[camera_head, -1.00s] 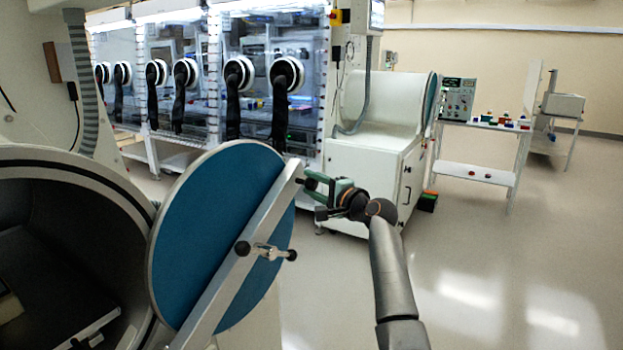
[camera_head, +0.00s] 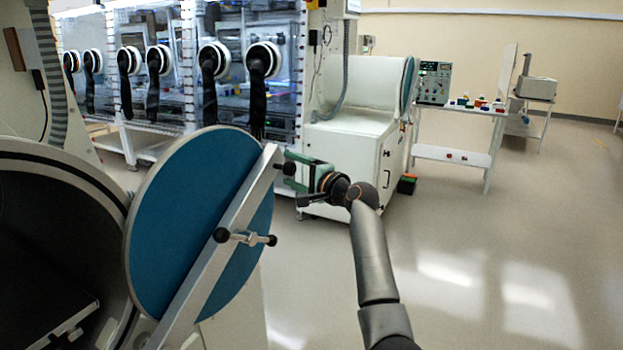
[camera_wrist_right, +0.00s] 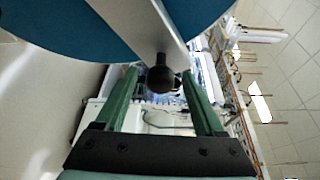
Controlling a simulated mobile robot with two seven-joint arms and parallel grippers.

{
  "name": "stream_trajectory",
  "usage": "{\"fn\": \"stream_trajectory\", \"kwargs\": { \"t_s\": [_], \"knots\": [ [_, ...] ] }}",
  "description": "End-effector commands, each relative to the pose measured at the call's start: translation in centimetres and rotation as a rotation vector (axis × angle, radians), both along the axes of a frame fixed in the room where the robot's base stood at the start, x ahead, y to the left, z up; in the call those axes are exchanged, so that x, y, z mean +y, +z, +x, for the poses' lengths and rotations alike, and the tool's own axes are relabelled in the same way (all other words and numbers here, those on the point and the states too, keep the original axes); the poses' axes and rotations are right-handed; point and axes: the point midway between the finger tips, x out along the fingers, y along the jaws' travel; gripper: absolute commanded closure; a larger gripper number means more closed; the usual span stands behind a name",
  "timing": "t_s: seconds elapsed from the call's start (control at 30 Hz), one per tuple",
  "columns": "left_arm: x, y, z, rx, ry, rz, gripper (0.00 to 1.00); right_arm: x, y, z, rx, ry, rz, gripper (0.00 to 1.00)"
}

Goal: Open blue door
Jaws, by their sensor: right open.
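The round blue door (camera_head: 190,205) stands swung out from the dark round opening of the chamber (camera_head: 45,240) at the left. A grey bar (camera_head: 228,235) crosses its face, with a black-knobbed handle (camera_head: 245,237) at the middle. My right gripper (camera_head: 288,172) is open at the bar's upper end, its fingers around a black knob there. In the right wrist view the knob (camera_wrist_right: 160,79) sits between the two green fingers, with visible gaps on both sides. The door's blue face (camera_wrist_right: 100,25) fills the top of that view. My left gripper is not in view.
A row of gloveboxes with black gloves (camera_head: 210,85) stands behind. A white cabinet with a cylinder (camera_head: 355,140) is beyond my right gripper. A bench with small coloured items (camera_head: 460,155) stands farther right. The floor at the right is clear.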

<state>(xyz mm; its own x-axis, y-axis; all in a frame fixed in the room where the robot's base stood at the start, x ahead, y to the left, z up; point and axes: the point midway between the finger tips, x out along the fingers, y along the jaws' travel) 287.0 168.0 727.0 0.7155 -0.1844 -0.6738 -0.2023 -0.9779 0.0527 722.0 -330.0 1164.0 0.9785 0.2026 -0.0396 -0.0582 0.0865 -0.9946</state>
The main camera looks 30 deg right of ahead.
Motion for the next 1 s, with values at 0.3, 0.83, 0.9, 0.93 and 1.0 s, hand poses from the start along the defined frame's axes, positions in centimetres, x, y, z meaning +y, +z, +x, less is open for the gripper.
{"fn": "stream_trajectory", "kwargs": {
  "t_s": [0.3, 0.83, 0.9, 0.93, 1.0],
  "knots": [
    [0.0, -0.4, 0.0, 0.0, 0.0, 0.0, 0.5, -1.1, 0.0, -4.6, 0.0, -0.004, -0.002, 0.29],
    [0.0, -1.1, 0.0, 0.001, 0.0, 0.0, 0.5, -2.4, 0.4, -11.2, 0.001, -0.003, 0.0, 0.29],
    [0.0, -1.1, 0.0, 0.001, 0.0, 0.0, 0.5, -2.4, 0.4, -11.4, 0.001, -0.002, 0.0, 0.29],
    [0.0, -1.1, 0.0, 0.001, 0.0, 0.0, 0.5, -2.4, 0.4, -11.4, 0.001, -0.002, 0.0, 0.29],
    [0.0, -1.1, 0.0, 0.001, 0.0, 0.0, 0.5, -2.4, 0.4, -11.4, 0.001, -0.002, 0.0, 0.29]
  ]
}}
